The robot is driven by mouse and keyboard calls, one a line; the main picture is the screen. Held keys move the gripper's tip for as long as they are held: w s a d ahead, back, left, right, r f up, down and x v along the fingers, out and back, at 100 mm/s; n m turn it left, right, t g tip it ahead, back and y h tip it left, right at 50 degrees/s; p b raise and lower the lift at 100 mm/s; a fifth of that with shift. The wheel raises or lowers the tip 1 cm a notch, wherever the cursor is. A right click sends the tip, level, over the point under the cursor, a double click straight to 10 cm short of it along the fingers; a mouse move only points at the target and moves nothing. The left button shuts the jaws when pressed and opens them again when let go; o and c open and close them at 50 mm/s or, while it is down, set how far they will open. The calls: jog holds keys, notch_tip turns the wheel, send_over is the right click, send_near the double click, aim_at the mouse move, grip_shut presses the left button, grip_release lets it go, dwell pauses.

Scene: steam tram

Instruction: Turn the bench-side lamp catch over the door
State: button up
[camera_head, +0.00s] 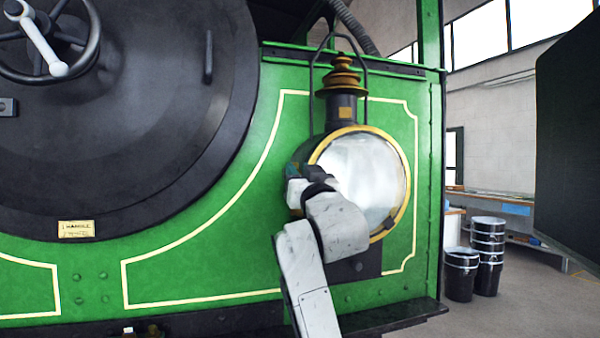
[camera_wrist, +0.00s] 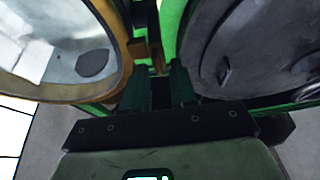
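The lamp (camera_head: 341,110) is mounted on the green front plate, with a brass chimney top. Its round glass door (camera_head: 375,175) has a brass rim and appears closed. My gripper (camera_head: 293,172) is at the lamp's left side, partly hidden behind my wrist. In the wrist view my gripper (camera_wrist: 160,75) has two dark fingers with a gap between them. The lamp door (camera_wrist: 65,45) fills the left there. A small brass piece, likely the catch (camera_wrist: 138,50), stands at the rim just beyond the fingertips. I cannot tell whether the fingers touch it. The head view hides the catch.
The large dark round smokebox door (camera_head: 130,130) with a handwheel (camera_head: 45,40) lies to the left. A wire hoop (camera_head: 313,75) rises around the lamp top. A dark ledge (camera_head: 390,316) runs below. Black buckets (camera_head: 462,275) and a workbench (camera_head: 515,208) stand farther right, with open floor.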

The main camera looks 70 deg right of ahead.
grip_shut()
jog(key=shift+m, duration=0.5)
jog(key=shift+s+d+f+m+g+p, duration=0.1)
jog(key=shift+m+g+p, duration=0.15)
jog(key=shift+m+g, duration=2.25)
jog(key=shift+s+f+m+g+p, duration=0.1)
jog(key=shift+m+g+p, duration=0.25)
jog(key=shift+m, duration=4.3)
jog(key=shift+d+m+g+p, duration=0.15)
jog(key=shift+m+g, duration=1.4)
jog(key=shift+m, duration=2)
jog(key=shift+a, duration=0.1)
jog(key=shift+o, duration=0.9)
grip_release()
jog(key=shift+f, duration=0.1)
